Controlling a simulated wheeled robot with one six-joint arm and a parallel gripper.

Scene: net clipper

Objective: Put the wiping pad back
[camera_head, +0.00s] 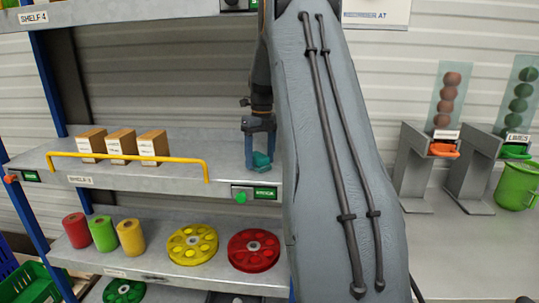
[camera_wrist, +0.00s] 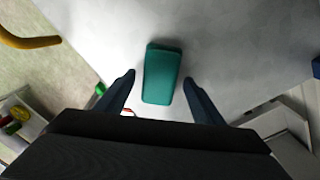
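The wiping pad is a teal-green block. It shows in the head view (camera_head: 262,160) at the right part of shelf 3 (camera_head: 215,155), and in the wrist view (camera_wrist: 162,75) at the picture's middle. My gripper (camera_head: 259,164) points down over that part of the shelf, with the pad between its fingers. In the wrist view my gripper (camera_wrist: 159,78) has one finger on each side of the pad, with a gap on both sides. It is open and not clamped on the pad. The fingers partly hide the pad in the head view.
A yellow rail (camera_head: 130,156) runs along the shelf's front left, before several brown boxes (camera_head: 121,145). A green button (camera_head: 240,197) sits on the shelf's front edge below the gripper. Colored rolls (camera_head: 104,233) and discs (camera_head: 192,244) lie on the shelf below. My arm blocks the middle right.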

